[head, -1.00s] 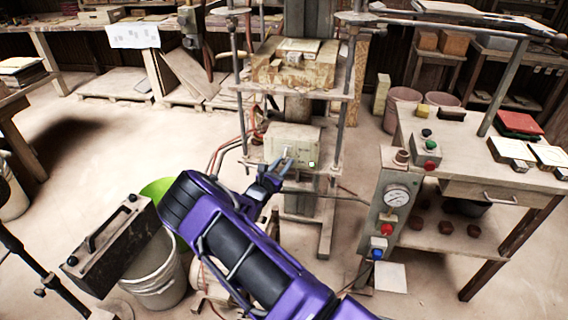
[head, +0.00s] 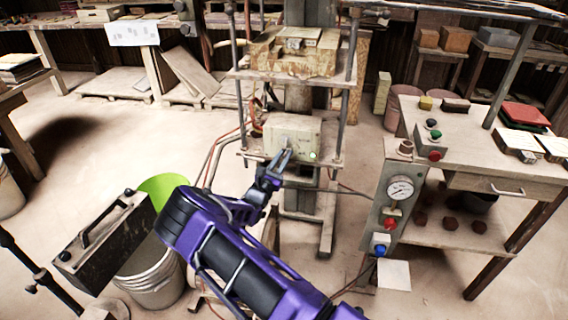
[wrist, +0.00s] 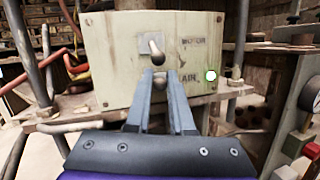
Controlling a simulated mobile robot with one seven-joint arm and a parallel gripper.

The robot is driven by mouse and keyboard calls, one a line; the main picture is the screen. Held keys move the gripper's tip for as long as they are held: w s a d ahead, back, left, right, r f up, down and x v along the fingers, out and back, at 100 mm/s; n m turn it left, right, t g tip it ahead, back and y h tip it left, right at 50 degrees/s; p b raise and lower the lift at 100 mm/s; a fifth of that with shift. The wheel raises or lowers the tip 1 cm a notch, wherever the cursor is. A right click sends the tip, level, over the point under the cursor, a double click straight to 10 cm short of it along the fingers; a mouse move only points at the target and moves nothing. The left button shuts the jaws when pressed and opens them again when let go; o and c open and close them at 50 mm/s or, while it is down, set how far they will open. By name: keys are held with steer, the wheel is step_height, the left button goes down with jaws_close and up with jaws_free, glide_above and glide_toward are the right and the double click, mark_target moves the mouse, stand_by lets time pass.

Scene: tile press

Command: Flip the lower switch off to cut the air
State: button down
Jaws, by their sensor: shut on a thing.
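The pale control box (wrist: 110,60) fills the middle of the wrist view, and it also shows in the head view (head: 275,131). An upper switch (wrist: 155,42) with a light lever on a grey plate is beside the word MOTOR. The lower switch (wrist: 159,82), beside the word AIR, shows only as a rounded lever tip between my fingers; its plate is mostly hidden. My gripper (wrist: 160,76) is at the box face, shut on this lower lever just below the upper switch. It also shows in the head view (head: 286,155). A round green-white lamp (wrist: 211,76) is lit right of AIR.
Red and orange hoses (wrist: 72,65) run left of the box. Press posts (head: 345,95) stand at both sides. A gauge panel (head: 400,188) with red and blue buttons stands to the right. A bucket (head: 152,270) is at lower left.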

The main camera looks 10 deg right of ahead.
steer(key=f+m+t+h+b, duration=0.1)
steer(key=t+h+b, duration=0.1)
steer(key=b, duration=0.1)
steer(key=shift+s+f, duration=0.1)
steer(key=shift+f, duration=0.3)
steer(key=shift+d+f+m+t+h, duration=0.1)
steer(key=shift+f+m+t+h, duration=0.15)
steer(key=shift+m+h, duration=0.65)
steer(key=shift+d+f+m+t+h, duration=0.1)
steer(key=shift+m+t+h, duration=0.35)
steer(key=shift+h, duration=0.75)
steer(key=shift+a+m+h, duration=0.1)
steer(key=shift+m+h, duration=0.15)
steer(key=shift+h, duration=0.15)
steer(key=c, duration=1.1)
jaws_free()
steer(key=shift+w, duration=0.2)
steer(key=shift+s, duration=0.1)
